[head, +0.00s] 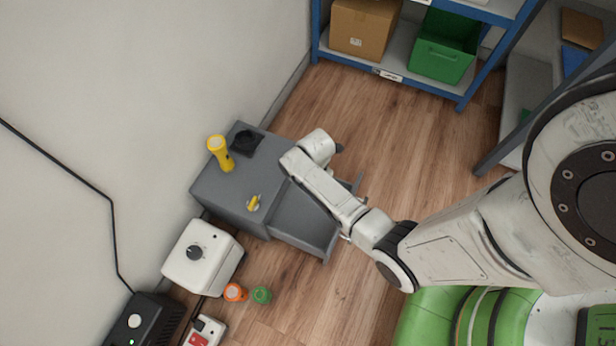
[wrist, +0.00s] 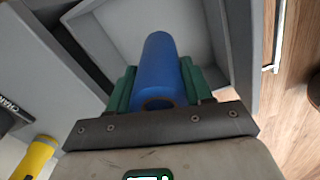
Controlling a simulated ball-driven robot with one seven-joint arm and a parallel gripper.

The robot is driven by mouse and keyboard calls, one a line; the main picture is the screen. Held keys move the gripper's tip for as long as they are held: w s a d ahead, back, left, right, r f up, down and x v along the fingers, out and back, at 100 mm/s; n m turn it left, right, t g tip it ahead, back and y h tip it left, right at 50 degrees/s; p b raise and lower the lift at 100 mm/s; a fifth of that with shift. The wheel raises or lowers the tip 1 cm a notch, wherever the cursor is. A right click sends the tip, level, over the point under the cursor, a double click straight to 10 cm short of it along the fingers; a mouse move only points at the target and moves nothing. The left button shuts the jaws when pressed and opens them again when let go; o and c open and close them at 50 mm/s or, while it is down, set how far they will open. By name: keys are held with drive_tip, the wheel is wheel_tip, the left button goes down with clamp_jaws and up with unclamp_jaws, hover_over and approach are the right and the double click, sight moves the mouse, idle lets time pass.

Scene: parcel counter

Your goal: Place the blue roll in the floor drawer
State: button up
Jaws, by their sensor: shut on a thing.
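My gripper (wrist: 157,88) is shut on the blue roll (wrist: 160,62), with its green finger pads on either side of it. In the wrist view the roll points away from me over the grey floor drawer (wrist: 241,45). I cannot tell whether the roll touches the drawer's bottom. In the head view the drawer (head: 303,228) is pulled out from the grey cabinet (head: 222,193), and my arm reaches across it. The roll and my fingers are hidden by the arm in that view.
A yellow flashlight (head: 219,152) and a black tray-like item (head: 246,140) are on the cabinet. A white box (head: 200,258) stands beside it. Orange (head: 235,292) and green (head: 262,295) rolls are on the floor. Blue shelving (head: 462,97) is at the back; wooden floor (head: 410,140) lies clear before it.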

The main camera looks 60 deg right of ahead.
drive_tip(key=f+b, duration=0.1)
drive_tip(key=w+f, duration=0.1)
drive_tip(key=shift+d+f+b, duration=0.1)
drive_tip(key=shift+f+b, duration=0.3)
wheel_tip(320, 180, down, 10)
drive_tip(key=b, duration=0.6)
drive_tip(key=shift+c, duration=0.6)
drive_tip(key=o, duration=1.2)
drive_tip(key=shift+o, duration=0.2)
drive_tip(key=shift+r, duration=0.1)
wheel_tip(320, 180, up, 12)
drive_tip(key=p, duration=0.6)
drive_tip(key=shift+p, duration=0.4)
drive_tip(key=s+a+r+m, duration=0.4)
drive_tip(key=a+r+m, duration=0.2)
drive_tip(key=r+m, duration=0.2)
drive_tip(key=s+a+r+m+t, duration=0.1)
drive_tip(key=s+a+r+m, duration=0.4)
drive_tip(key=r+m, duration=0.3)
wheel_tip(320, 180, up, 3)
drive_tip(key=shift+s+a+f, duration=0.2)
drive_tip(key=shift+s+a, duration=0.05)
drive_tip(key=shift+a, duration=0.45)
